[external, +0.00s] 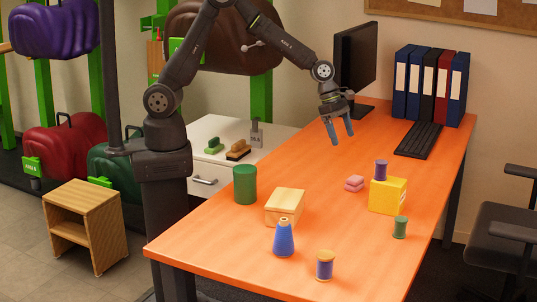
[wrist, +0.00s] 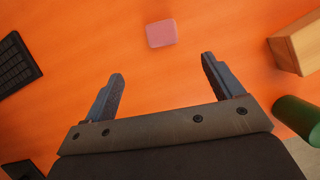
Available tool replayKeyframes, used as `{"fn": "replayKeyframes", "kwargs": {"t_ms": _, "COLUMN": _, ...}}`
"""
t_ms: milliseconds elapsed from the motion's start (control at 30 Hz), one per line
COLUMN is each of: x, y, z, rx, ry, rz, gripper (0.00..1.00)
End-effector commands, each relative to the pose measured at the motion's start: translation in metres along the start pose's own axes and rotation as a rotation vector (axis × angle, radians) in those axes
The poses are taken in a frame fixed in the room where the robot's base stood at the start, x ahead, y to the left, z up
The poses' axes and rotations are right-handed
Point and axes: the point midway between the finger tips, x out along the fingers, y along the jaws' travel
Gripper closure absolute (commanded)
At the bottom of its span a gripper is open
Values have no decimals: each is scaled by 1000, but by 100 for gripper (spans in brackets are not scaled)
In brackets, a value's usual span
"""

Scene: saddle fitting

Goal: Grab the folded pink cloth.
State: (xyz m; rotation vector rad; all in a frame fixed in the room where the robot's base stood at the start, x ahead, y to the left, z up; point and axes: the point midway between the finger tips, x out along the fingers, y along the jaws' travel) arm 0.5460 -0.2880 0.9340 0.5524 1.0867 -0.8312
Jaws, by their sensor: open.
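The folded pink cloth (external: 354,184) lies on the orange table, just left of a yellow box in the external view. In the wrist view the pink cloth (wrist: 161,33) shows near the top, beyond the fingertips and roughly between them. My gripper (external: 341,139) is open and empty, above the table and behind the cloth. In the wrist view my gripper's two fingers (wrist: 160,66) are spread wide apart, with bare table between them.
A wooden box (external: 285,206), green canister (external: 245,184), blue cone (external: 284,239) and other spools stand toward the front. A keyboard (external: 419,140) and monitor (external: 354,65) are at the back.

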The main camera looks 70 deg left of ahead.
Motion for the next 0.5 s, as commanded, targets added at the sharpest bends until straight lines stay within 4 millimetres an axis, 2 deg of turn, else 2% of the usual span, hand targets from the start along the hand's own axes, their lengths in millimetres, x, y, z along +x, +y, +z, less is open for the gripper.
{"fn": "replayKeyframes", "kwargs": {"t_ms": 100, "x": 25, "y": -1, "z": -1, "rx": 2, "ry": 4, "rz": -2, "gripper": 14}}
{"fn": "replayKeyframes", "kwargs": {"t_ms": 500, "x": 94, "y": -1, "z": -1, "rx": 3, "ry": 2, "rz": 0, "gripper": 14}}
